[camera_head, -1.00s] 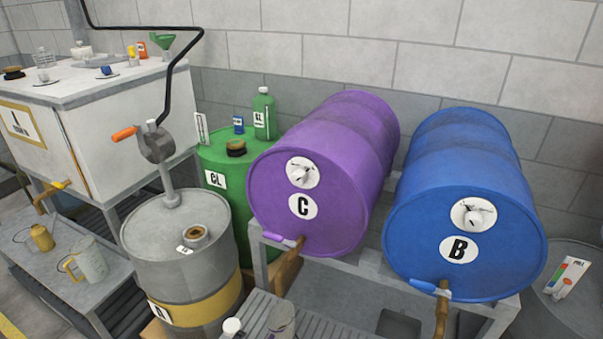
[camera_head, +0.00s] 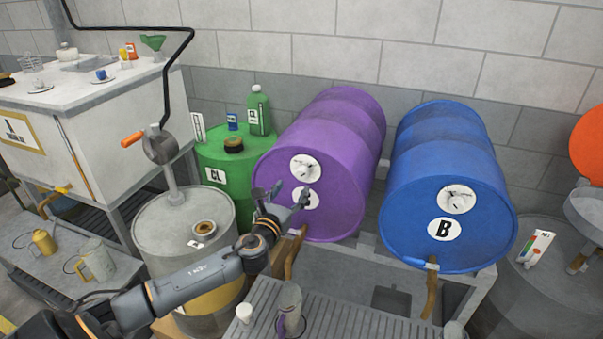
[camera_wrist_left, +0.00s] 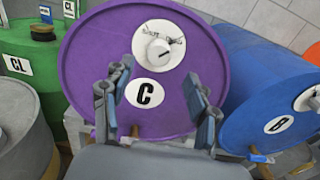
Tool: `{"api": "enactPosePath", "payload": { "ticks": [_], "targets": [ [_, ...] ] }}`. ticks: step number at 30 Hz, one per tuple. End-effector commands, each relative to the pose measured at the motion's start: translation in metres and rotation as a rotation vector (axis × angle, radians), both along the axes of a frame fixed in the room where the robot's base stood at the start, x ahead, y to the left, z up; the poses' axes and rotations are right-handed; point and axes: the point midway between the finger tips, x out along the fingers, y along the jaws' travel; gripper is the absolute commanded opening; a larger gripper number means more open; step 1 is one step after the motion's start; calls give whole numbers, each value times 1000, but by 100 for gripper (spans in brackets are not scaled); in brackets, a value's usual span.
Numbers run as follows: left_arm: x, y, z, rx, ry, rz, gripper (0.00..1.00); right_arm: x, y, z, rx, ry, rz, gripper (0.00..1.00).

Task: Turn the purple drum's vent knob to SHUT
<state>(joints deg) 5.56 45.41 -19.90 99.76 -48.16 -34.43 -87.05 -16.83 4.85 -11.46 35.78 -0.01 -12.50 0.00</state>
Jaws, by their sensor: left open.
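The purple drum (camera_head: 335,140) lies on its side on a rack, its round end facing me. Its vent knob (camera_head: 305,168) is a small pale knob on a white round dial, above the "C" label; the dial's lettering is too small to read. In the left wrist view the knob (camera_wrist_left: 158,52) and dial show at the upper middle. My left gripper (camera_head: 284,193) is open and empty in front of the drum's end, below and left of the knob, partly covering the "C" label. In the left wrist view its two fingers (camera_wrist_left: 158,85) stand apart, below the dial. My right gripper is not in view.
The blue drum (camera_head: 448,150) with label B lies to the right. A grey drum (camera_head: 165,225) with a crank pump and a green drum (camera_head: 215,155) stand left. A mug (camera_head: 289,305) and white cup (camera_head: 244,313) stand on the slatted shelf below.

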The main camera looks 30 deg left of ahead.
Motion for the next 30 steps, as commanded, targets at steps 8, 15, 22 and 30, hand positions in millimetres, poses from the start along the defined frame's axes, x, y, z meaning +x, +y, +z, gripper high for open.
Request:
{"api": "enactPosePath", "payload": {
  "ticks": [8, 15, 22, 30],
  "targets": [
    [54, 13, 2, -4, -2, 2, 59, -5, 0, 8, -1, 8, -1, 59],
    [76, 18, -1, -3, 0, 1, 59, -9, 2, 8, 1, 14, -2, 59],
    [79, 19, 0, -2, 1, -1, 59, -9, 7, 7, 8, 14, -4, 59],
    [79, 19, -1, -2, 1, 0, 28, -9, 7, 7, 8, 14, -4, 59]
  ]
}}
